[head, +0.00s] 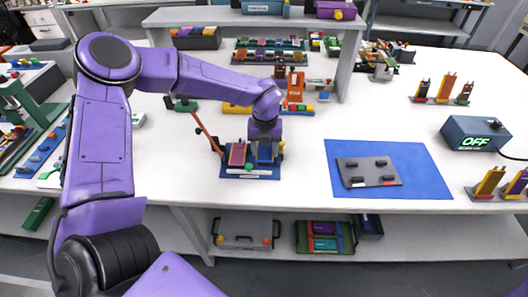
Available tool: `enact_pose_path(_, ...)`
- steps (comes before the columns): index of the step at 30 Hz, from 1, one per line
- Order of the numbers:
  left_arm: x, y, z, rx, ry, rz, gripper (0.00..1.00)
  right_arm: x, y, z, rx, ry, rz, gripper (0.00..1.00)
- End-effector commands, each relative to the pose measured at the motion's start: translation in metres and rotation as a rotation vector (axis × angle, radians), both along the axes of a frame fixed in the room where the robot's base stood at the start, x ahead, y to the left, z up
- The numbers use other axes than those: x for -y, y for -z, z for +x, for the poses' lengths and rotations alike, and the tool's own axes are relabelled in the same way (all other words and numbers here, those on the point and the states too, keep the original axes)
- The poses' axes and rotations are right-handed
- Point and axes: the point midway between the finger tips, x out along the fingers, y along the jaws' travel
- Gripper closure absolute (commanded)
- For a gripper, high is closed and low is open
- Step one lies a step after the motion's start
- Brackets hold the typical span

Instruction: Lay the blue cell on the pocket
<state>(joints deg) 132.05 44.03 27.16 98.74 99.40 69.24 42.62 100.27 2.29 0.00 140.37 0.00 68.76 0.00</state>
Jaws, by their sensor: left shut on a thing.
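My left gripper (266,143) reaches down from the purple arm over a small blue holder (232,174) near the front of the white table. It is shut on the blue cell (265,154), which stands upright in or just over the holder; I cannot tell whether it touches the bottom. A red cell (237,155) stands upright beside it on the left. The pocket seems to be the dark grey plate (370,180) with several black pads, lying on a blue mat (425,178) to the right. Nothing lies on the plate. My right gripper is not in view.
A dark box reading OFF (474,133) stands right of the mat. A red slanted lever (206,132) rises left of the holder. An orange stand (295,88) and a shelf (348,60) are behind. The table between holder and mat is clear.

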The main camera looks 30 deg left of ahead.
Motion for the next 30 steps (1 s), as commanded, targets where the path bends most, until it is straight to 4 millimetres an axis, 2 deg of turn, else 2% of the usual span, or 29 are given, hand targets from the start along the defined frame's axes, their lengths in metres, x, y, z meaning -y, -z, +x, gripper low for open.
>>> enact_pose_path(3,-0.008,0.010,0.005,-0.001,-0.002,0.000,0.70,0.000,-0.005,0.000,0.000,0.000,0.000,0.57)
enact_pose_path(6,-0.007,0.027,0.004,-0.005,0.001,0.002,0.70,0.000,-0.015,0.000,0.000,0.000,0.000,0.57)
enact_pose_path(9,-0.007,0.038,0.004,-0.001,0.001,0.001,0.70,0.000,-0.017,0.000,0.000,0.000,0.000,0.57)
enact_pose_path(20,-0.007,0.046,0.004,0.001,0.001,-0.001,0.70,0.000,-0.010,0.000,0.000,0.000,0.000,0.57)
enact_pose_path(21,-0.007,0.044,0.004,0.001,0.001,-0.001,0.33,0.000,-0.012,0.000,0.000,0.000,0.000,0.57)
enact_pose_path(30,-0.006,0.041,0.005,0.001,0.001,0.000,0.33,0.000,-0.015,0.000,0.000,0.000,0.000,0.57)
